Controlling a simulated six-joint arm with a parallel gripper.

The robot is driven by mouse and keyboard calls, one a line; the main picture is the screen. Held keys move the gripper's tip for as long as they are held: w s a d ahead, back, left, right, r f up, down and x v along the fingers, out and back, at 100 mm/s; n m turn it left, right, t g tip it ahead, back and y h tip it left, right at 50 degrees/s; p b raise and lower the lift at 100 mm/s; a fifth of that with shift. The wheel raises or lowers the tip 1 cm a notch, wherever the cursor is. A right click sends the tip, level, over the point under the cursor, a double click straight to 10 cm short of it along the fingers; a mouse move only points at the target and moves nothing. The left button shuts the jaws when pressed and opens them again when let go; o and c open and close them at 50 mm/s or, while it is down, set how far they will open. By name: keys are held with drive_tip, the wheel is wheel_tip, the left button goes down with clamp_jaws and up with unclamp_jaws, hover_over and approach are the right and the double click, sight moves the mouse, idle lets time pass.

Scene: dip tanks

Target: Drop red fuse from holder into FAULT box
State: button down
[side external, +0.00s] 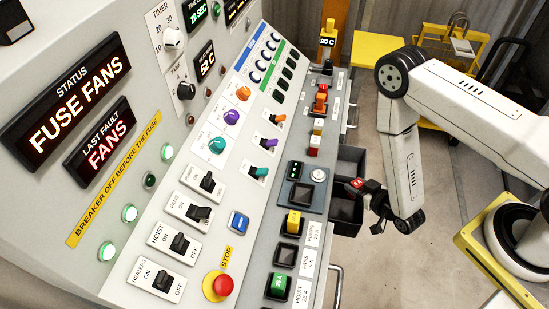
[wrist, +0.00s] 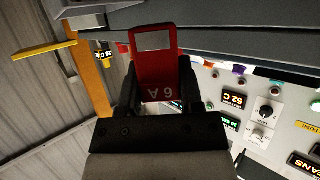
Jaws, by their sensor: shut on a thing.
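My gripper (side external: 368,192) is shut on the red fuse (side external: 357,183) at the right of the control panel. The wrist view shows the red fuse (wrist: 157,72), marked 6 A, between the two fingers. The holder labelled FANS (side external: 286,255) is an empty dark socket on the panel. Dark open boxes hang at the panel's right edge, and the fuse appears over or close to the nearer one (side external: 345,212). I cannot read a FAULT label on either box, and the gripper and fuse partly cover the nearer one.
A yellow fuse (side external: 293,222) sits in the PUMPS holder and a green fuse (side external: 278,286) in the HOIST holder. A second dark box (side external: 350,160) is farther back. Switches, knobs and a red STOP button (side external: 223,286) stand out from the panel.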

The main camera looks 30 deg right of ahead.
drive_tip(key=shift+f, duration=2.2)
drive_tip(key=shift+c, duration=0.8)
unclamp_jaws()
drive_tip(key=v, duration=0.7)
drive_tip(key=shift+s+r, duration=0.2)
drive_tip(key=shift+s, duration=0.15)
